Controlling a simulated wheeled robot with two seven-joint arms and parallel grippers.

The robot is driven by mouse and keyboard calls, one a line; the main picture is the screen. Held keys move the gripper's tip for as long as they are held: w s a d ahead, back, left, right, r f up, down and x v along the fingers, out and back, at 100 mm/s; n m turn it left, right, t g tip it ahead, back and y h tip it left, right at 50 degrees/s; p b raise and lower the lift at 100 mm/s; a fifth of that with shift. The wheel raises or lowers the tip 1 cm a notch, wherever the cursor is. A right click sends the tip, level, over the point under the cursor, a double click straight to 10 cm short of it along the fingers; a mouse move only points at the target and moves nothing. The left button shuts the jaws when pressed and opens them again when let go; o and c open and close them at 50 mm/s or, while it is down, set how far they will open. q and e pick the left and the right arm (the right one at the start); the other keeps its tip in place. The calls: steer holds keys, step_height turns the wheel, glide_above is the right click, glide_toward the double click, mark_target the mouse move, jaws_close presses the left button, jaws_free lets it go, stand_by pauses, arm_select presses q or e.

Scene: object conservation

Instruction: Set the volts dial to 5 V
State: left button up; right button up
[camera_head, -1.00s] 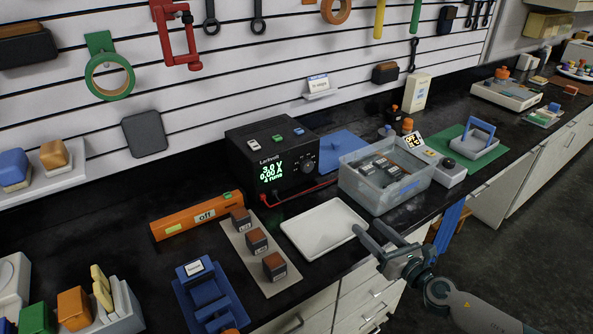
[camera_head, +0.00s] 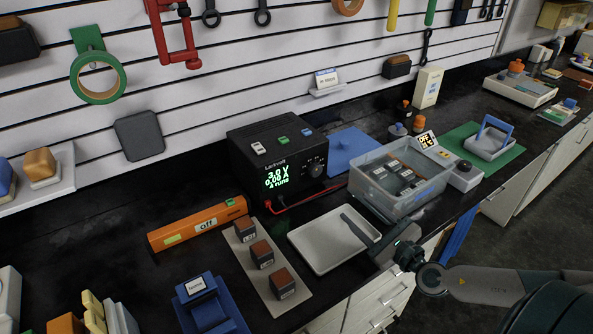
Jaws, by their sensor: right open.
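The black power supply (camera_head: 268,150) stands on the bench near the wall. Its green display (camera_head: 277,174) reads 3.0 V, 0.00 A and a third line with "runs". A dark round dial (camera_head: 316,170) is on its front face, right of the display; its exact pointer setting is too small to read. My right gripper (camera_head: 362,220) is open and empty, with its fingers over the right side of the white tray, in front of the supply and apart from the dial. My left gripper is out of view.
A white tray (camera_head: 312,256) lies in front of the supply. A translucent bin (camera_head: 405,201) with dark blocks stands to its right. Red leads (camera_head: 330,188) run from the supply. An orange bar marked off (camera_head: 185,230) and dark blocks on a beige strip (camera_head: 272,290) lie left.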

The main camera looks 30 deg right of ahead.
mark_target(318, 173)
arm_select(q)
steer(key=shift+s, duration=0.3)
arm_select(e)
steer(key=shift+s+r, duration=0.15)
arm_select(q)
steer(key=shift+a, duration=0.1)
arm_select(e)
steer(key=shift+w+a+r+p, duration=0.1)
steer(key=shift+w+p, duration=0.25)
steer(key=shift+w, duration=0.8)
steer(key=w+p, duration=0.1)
steer(key=w, duration=0.3)
steer(key=w+p, duration=0.1)
steer(key=w, duration=0.4)
steer(key=w+a+p, duration=0.1)
steer(key=w, duration=0.4)
steer(key=shift+p, duration=0.3)
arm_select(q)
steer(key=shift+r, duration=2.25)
arm_select(e)
steer(key=shift+w+a, duration=0.15)
steer(key=shift+w, duration=0.45)
steer(key=c, duration=1.1)
